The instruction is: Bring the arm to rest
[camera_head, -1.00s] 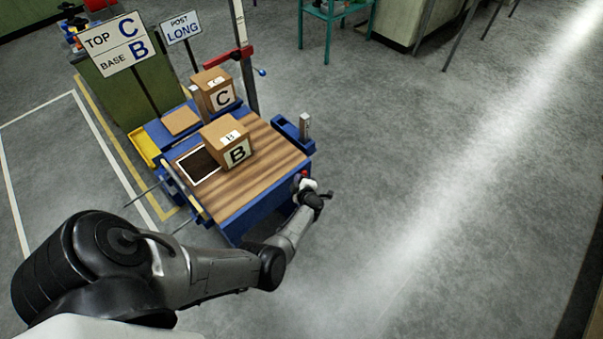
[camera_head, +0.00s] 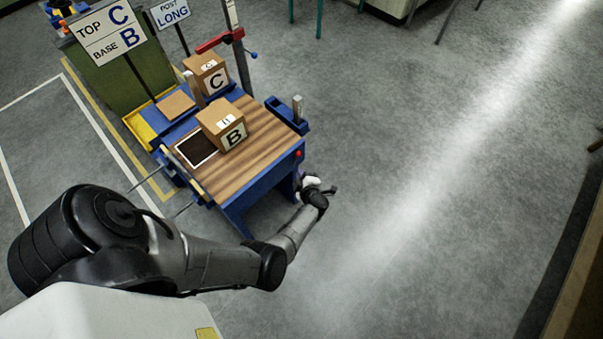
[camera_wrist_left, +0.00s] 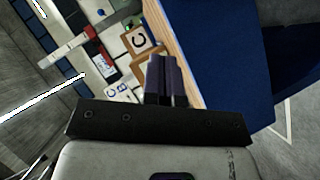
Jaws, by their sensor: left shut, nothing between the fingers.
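My left arm comes in from the lower left in the head view. Its gripper (camera_head: 323,190) is beside the near right corner of the workbench, apart from the boxes. In the left wrist view the two dark fingers of the left gripper (camera_wrist_left: 166,78) are together, with nothing between them. Box B (camera_head: 221,124) sits on the striped wooden top (camera_head: 252,165), partly beside a dark white-framed patch (camera_head: 194,152). Box C (camera_head: 205,73) stands behind it on the bench. My right gripper is not in view.
The workbench has a blue frame (camera_head: 262,187) and a red-clamped post (camera_head: 222,41). Signs reading TOP C, BASE B (camera_head: 107,36) and POST LONG (camera_head: 170,13) stand behind. Open grey floor (camera_head: 420,180) lies right of the bench. A brown edge (camera_head: 583,270) shows at far right.

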